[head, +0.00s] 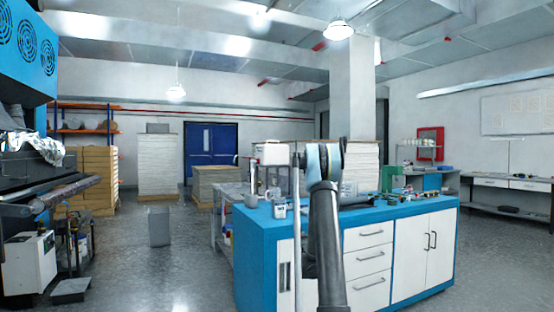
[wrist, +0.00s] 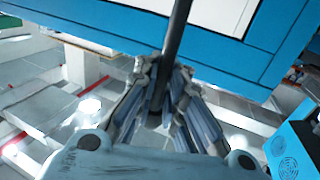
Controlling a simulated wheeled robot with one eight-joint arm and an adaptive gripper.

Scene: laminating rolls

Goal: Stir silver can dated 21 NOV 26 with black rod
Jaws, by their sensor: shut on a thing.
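In the wrist view my gripper (wrist: 164,78) is shut on a black rod (wrist: 177,32), which runs up out of the top of the picture from between the fingers. In the head view my arm rises in front of the blue counter, and I cannot clearly make out the fingers or the rod. A silver-grey can (head: 251,201) stands on the counter's left end. A second small can with a pale label (head: 280,211) stands right of it, near the front edge. No date is readable on either.
The blue counter (head: 263,233) has white drawers and doors. Small tools and a green item (head: 388,178) lie on its right half. A white machine (head: 271,154) stands behind the cans. A grey bin (head: 159,227) stands on open floor at left.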

